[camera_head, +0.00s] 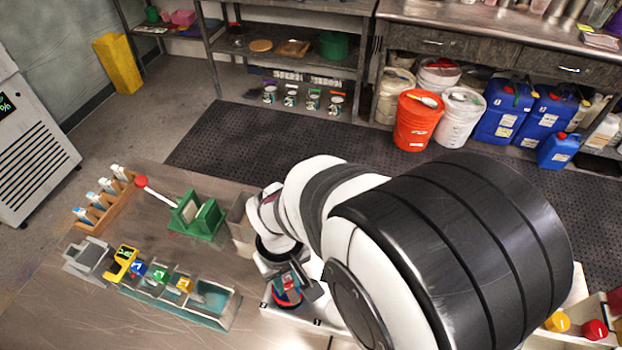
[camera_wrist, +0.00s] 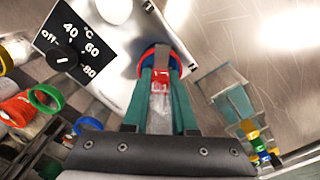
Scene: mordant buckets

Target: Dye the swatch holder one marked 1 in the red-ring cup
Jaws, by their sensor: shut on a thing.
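My gripper (camera_wrist: 160,78) is shut on a swatch holder (camera_wrist: 160,92) with a red block; I cannot read its mark. The holder points at a cup (camera_wrist: 174,58) with a red and blue rim on the hotplate; its lower end is over or inside that rim, I cannot tell which. In the head view my gripper (camera_head: 287,276) is low over the same cup (camera_head: 288,299), partly hidden by my arm. Other holders with blue (camera_head: 137,270), green (camera_head: 159,276) and yellow (camera_head: 185,285) blocks stand in the teal rack (camera_head: 218,312).
The hotplate (camera_wrist: 100,45) has a dial (camera_wrist: 62,58) and a white rounded object on it. A green stand (camera_head: 196,220) and a tube rack (camera_head: 108,203) are on the bench.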

